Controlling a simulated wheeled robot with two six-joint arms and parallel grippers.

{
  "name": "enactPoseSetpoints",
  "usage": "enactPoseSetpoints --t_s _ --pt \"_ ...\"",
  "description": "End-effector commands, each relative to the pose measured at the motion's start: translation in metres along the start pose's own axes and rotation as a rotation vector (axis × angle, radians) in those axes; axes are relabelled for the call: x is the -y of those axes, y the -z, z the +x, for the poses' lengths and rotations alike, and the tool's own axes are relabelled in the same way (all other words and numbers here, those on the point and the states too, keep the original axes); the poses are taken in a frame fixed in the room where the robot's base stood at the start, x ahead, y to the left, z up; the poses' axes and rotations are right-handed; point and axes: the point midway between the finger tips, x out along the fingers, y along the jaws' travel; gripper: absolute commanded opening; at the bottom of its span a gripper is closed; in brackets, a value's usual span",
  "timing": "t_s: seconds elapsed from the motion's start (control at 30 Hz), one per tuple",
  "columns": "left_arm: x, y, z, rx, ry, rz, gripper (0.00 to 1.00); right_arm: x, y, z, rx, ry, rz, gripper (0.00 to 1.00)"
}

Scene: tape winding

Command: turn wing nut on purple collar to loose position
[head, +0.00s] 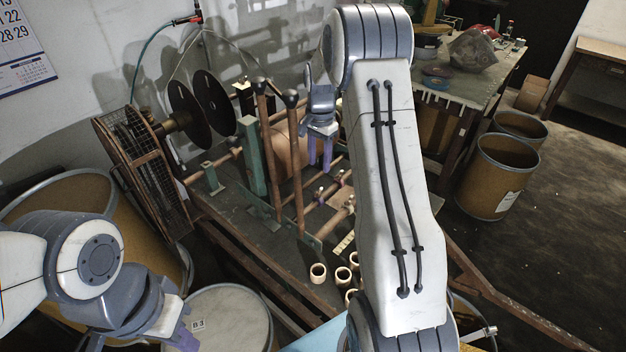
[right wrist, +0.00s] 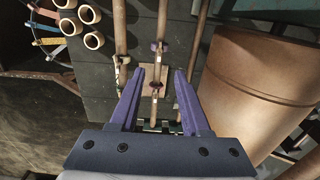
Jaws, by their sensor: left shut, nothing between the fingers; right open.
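A small dark collar with a purplish tint (right wrist: 158,47) sits on a rod in the right wrist view, just beyond my fingertips. I take it for the purple collar; its wing nut is too small to read for position. A tan fitting (right wrist: 156,90) on the rod shows between the fingers. My right gripper (right wrist: 159,76) is open with purple fingers either side of the rod, apparently holding nothing. In the head view my right gripper (head: 320,163) points down over the rods. My left gripper (head: 184,340) is shut and empty at the lower left, partly cut off.
Several tan rings (right wrist: 90,14) lie at upper left. Upright wooden posts (head: 265,150) and black discs (head: 214,105) stand left of my right gripper. A drum (head: 230,310) is near my left gripper.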

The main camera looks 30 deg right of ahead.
Motion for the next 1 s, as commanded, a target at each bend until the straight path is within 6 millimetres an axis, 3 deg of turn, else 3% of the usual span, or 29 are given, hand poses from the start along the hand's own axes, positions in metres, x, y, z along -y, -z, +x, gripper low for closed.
enactPoseSetpoints --t_s 0.6,0.97,1.0 --pt "-0.002 0.001 -0.028 0.0 0.0 -0.001 0.0 -0.002 0.0 0.093 0.003 -0.003 0.001 0.47" --pt "-0.002 0.001 -0.029 0.0 0.0 -0.001 0.0 0.0 -0.001 0.101 0.001 -0.001 0.0 0.47" --pt "-0.002 0.001 -0.029 0.0 0.0 -0.001 0.0 0.0 -0.001 0.101 0.001 -0.001 0.0 0.43"
